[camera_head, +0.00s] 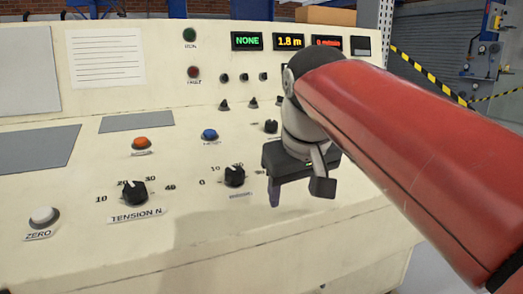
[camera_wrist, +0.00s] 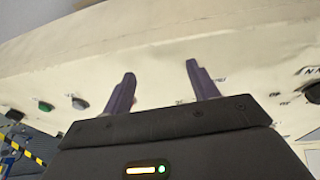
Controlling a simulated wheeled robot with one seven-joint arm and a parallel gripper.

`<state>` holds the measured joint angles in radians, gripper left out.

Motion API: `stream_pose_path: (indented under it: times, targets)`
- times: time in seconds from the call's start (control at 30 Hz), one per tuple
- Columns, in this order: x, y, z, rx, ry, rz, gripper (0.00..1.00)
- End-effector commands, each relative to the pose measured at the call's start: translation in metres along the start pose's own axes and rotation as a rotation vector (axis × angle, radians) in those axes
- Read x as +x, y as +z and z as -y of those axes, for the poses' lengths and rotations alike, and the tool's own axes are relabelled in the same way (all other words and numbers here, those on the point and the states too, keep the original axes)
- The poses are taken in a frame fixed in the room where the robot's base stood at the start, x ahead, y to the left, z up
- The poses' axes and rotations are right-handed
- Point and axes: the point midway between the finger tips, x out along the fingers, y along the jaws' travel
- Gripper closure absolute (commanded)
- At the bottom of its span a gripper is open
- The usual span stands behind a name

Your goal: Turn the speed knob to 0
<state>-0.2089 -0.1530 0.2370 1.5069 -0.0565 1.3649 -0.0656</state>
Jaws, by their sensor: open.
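The cream control panel (camera_head: 90,235) carries several black knobs. A black knob (camera_head: 234,176) with 0 to its left and 10 above left appears to be the speed knob; its label is too small to read, and its pointer direction is unclear. My gripper (camera_head: 278,192) is open and empty, just right of this knob and apart from it, partly covering its right side scale. In the wrist view the two purple fingers (camera_wrist: 160,72) are spread over bare panel. That knob does not show clearly there; the gripper body hides the area below the fingers.
The TENSION N knob (camera_head: 133,193) is left of the knob and shows at the wrist view's right edge (camera_wrist: 314,92). A blue button (camera_head: 209,135), an orange button (camera_head: 139,143) and another black knob (camera_head: 271,126) are nearby. Displays read NONE (camera_head: 247,41) and 1.8 m (camera_head: 289,42).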

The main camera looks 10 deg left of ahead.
Motion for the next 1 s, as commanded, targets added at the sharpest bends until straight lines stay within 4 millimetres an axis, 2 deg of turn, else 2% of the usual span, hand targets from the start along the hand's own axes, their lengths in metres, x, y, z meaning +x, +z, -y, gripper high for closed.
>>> stream_pose_path:
  times: [0.03,0.5,0.67,0.83,1.0]
  targets:
    - [-0.006,-0.011,0.004,-0.016,-0.009,-0.001,0.41]
    - [-0.038,-0.090,0.052,-0.173,-0.123,-0.002,0.41]
    - [-0.045,-0.106,0.064,-0.211,-0.160,-0.002,0.41]
    - [-0.035,-0.108,0.068,-0.218,-0.168,0.000,0.41]
    - [-0.007,-0.106,0.072,-0.216,-0.167,0.001,0.41]
